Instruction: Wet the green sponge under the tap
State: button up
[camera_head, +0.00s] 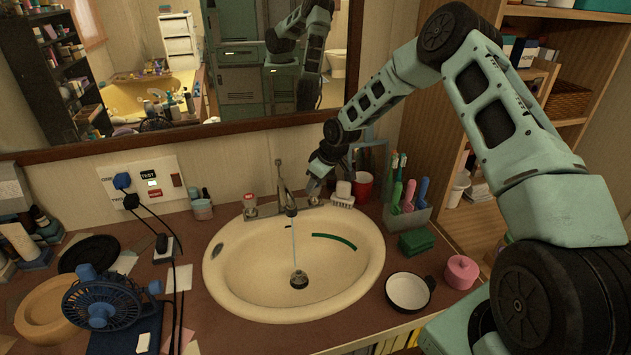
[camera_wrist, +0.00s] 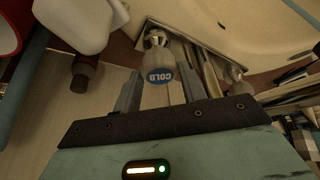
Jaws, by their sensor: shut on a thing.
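The green sponge (camera_head: 417,240) lies on the counter to the right of the basin (camera_head: 228,268), apart from it. The tap (camera_head: 283,185) stands at the back of the basin, and a thin stream of water (camera_head: 295,245) falls from its spout to the drain. My gripper (camera_head: 317,186) is at the tap's right-hand handle. In the wrist view my gripper (camera_wrist: 160,88) is shut on the cold handle (camera_wrist: 158,76), marked COLD, which sits between the two fingers. The sponge is not seen in the wrist view.
A holder with brushes (camera_head: 407,212) stands behind the sponge. A red cup (camera_head: 363,186) stands behind the basin. A blue fan (camera_head: 103,300) and cables crowd the left.

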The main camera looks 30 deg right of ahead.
dwell(0.3)
jog(key=o, duration=1)
jog(key=shift+c, duration=0.2)
jog(key=b+v, duration=0.2)
jog(key=v, duration=1.5)
jog(key=shift+d+r, duration=0.15)
jog(key=shift+d, duration=0.05)
